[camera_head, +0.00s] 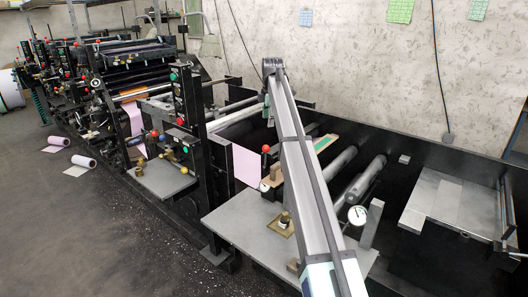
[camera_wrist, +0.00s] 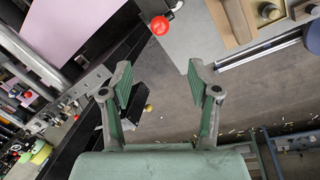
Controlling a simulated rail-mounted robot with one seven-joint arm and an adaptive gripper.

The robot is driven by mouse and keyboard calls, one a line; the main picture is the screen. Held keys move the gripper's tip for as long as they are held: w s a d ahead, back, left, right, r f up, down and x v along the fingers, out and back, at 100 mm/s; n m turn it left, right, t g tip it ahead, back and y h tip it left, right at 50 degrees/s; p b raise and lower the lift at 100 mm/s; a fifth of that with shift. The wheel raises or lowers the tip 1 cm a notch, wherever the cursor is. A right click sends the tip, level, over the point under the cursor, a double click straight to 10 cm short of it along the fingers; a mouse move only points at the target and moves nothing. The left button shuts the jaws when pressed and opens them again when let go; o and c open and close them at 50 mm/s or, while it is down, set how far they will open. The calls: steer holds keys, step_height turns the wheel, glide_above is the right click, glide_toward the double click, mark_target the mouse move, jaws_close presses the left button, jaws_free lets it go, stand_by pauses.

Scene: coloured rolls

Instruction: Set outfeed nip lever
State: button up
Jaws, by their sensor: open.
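A lever with a red ball knob (camera_head: 265,149) stands beside the pink web (camera_head: 246,165) at the near machine frame. The same red knob shows in the wrist view (camera_wrist: 160,25), above the gap between my fingertips, on a short dark stem. I cannot tell for sure that it is the outfeed nip lever. My gripper (camera_wrist: 160,84) is open and empty, its green-padded fingers apart from the knob. In the head view my arm rises across the middle, and my gripper is mostly hidden there.
A grey plate (camera_head: 238,222) bears a brass-coloured fitting (camera_head: 285,222) and wooden blocks. Rollers (camera_head: 340,160) lie right of my arm. Other levers with red, yellow and blue knobs line the press at left. The floor (camera_head: 90,230) at left front is mostly clear.

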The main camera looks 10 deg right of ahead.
mark_target(266, 146)
steer(key=w+f+p, duration=0.1)
steer(key=f, duration=0.4)
steer(key=w+f+p, duration=0.1)
steer(key=f, duration=0.4)
steer(key=w+f+p, duration=0.1)
steer(key=f, duration=0.5)
steer(key=shift+a, duration=0.2)
jaws_close()
